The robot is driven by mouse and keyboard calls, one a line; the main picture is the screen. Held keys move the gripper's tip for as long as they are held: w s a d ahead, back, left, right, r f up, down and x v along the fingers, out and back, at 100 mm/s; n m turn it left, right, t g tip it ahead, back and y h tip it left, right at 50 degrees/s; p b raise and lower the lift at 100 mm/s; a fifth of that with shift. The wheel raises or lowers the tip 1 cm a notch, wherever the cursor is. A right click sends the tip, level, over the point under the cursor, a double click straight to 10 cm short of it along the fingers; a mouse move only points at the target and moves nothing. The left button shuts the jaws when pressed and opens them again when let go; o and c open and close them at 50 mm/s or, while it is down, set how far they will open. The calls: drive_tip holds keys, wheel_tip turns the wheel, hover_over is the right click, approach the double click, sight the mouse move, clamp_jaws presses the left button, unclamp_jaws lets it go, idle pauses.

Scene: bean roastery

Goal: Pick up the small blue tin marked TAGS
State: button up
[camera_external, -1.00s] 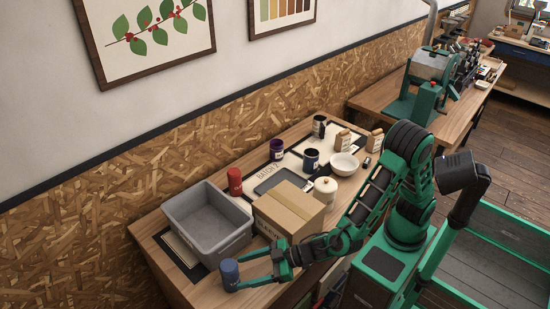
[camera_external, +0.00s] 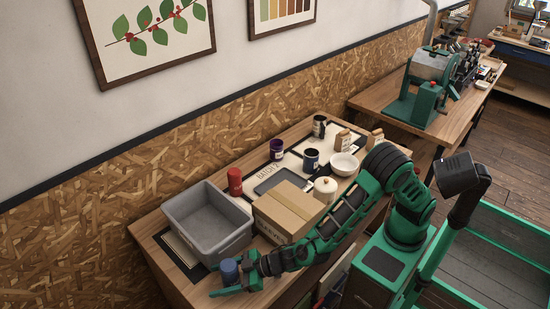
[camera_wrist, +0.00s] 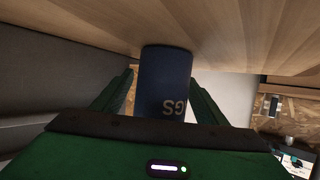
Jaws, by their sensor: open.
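The small blue tin (camera_external: 230,270) stands on the near left corner of the wooden table, in front of the grey bin. In the wrist view the blue tin (camera_wrist: 165,82) is upside down in the picture, with the letters "GS" showing on its side. My gripper (camera_external: 226,288) is low at the tin. In the wrist view my gripper's fingers (camera_wrist: 164,95) are open, one on each side of the tin, with a gap visible on both sides. The tin's lower part in that view is hidden behind my gripper's body.
A grey bin (camera_external: 248,237) stands just behind the tin, and a cardboard box (camera_external: 290,212) stands to the right, close to my forearm. A red tin (camera_external: 235,182), a white lidded jar (camera_external: 326,189) and a white bowl (camera_external: 345,163) stand farther back. The table's front edge is close to the tin.

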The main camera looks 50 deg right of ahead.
drive_tip(key=c, duration=1.2)
drive_tip(key=shift+c, duration=0.7)
drive_tip(key=shift+r, duration=0.1)
